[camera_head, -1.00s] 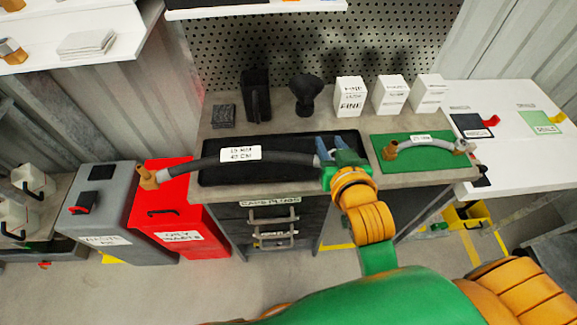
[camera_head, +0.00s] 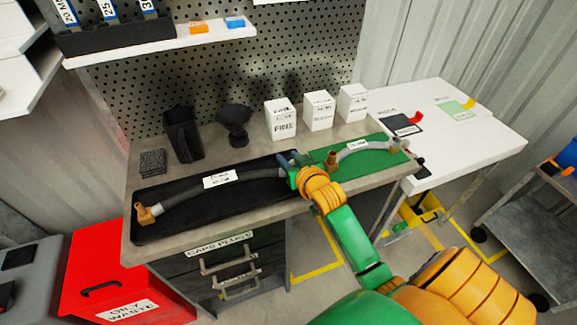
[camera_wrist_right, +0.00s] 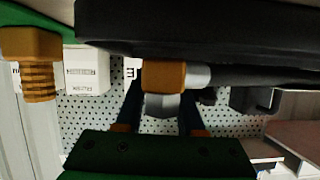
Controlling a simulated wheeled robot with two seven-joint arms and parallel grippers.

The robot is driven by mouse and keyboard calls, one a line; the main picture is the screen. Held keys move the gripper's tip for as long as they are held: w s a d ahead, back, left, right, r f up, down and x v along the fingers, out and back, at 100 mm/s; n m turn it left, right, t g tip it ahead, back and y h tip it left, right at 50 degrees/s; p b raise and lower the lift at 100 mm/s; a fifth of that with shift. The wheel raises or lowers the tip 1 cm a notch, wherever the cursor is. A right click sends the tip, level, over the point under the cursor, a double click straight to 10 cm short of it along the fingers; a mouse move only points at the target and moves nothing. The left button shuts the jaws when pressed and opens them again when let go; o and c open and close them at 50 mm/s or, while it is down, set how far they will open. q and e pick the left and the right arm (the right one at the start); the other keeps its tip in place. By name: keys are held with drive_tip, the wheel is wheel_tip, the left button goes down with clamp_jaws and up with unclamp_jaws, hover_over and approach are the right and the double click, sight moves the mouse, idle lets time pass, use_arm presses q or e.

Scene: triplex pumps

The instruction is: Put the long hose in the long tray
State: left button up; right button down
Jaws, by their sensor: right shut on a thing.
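The long hose (camera_head: 250,174) is dark grey with a white label and brass end fittings. It lies along the long black tray (camera_head: 180,227), with its left brass fitting (camera_head: 147,213) over the tray's left end. My right gripper (camera_head: 291,161) is at the hose's right end, near the tray's right end. Whether the hose touches the tray floor all along I cannot tell. My left gripper is out of view.
A green tray (camera_head: 375,160) with a shorter hose (camera_head: 362,148) lies just right of the black tray. White boxes (camera_head: 281,120), a black holder (camera_head: 183,133) and a black funnel-like item (camera_head: 234,125) stand behind. A red waste bin (camera_head: 95,265) stands at lower left.

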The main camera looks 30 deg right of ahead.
drive_tip(key=shift+f, duration=1)
drive_tip(key=shift+s+f, duration=0.1)
drive_tip(key=c, duration=0.5)
unclamp_jaws()
drive_tip(key=shift+r, duration=0.2)
drive_tip(key=p+v, duration=0.1)
drive_tip(key=v, duration=1.1)
